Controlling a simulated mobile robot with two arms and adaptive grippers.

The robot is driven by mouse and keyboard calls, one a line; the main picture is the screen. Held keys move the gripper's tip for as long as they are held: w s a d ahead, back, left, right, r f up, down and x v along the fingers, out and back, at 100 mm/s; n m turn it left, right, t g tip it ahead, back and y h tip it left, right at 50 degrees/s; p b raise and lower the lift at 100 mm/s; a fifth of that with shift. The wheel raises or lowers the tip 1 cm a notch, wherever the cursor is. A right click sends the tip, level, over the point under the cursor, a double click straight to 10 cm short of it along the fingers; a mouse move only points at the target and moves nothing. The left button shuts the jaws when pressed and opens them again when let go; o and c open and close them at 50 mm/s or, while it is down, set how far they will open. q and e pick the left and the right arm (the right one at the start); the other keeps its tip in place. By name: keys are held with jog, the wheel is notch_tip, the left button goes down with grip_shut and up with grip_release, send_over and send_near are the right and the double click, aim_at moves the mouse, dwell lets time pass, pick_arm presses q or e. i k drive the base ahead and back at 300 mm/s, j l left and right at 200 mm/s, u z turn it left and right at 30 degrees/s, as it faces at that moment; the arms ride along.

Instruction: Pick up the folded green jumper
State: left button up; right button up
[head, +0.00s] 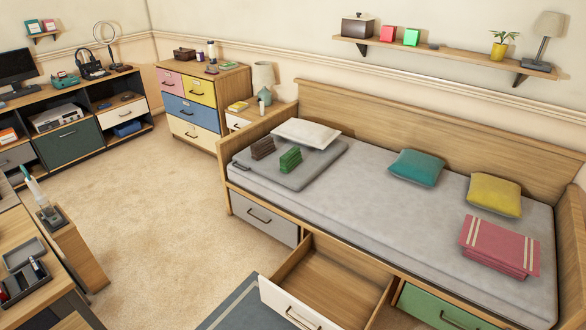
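The folded green jumper (290,160) is a small green bundle near the head end of the bed. It lies on a flat grey folded item (312,173), which looks like a blanket or a case. A similar dark brown folded bundle (262,148) lies just left of it. A white pillow (306,134) is behind them. Neither of my grippers shows in the head view, and nothing is seen touching the jumper.
The bed's middle drawer (330,280) is pulled open below the mattress (366,202). Teal (415,167) and yellow (494,195) cushions and a folded pink blanket (499,246) lie to the right. The carpet (160,200) left of the bed is clear. A desk (25,225) stands at lower left.

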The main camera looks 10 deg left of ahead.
aim_at(288, 160)
jog(key=i+j+u, duration=0.55)
jog(key=i+u, duration=0.3)
jog(key=i+j+u, duration=0.1)
jog(key=i, duration=0.45)
jog(key=i+j+u, duration=0.1)
jog(key=i, duration=0.45)
jog(key=i+z, duration=0.4)
jog(key=i+j+z, duration=0.15)
jog(key=z, duration=0.25)
jog(key=i+j+z, duration=0.25)
jog(key=z, duration=0.15)
jog(key=i+j+z, duration=0.4)
jog(key=k+l, duration=0.1)
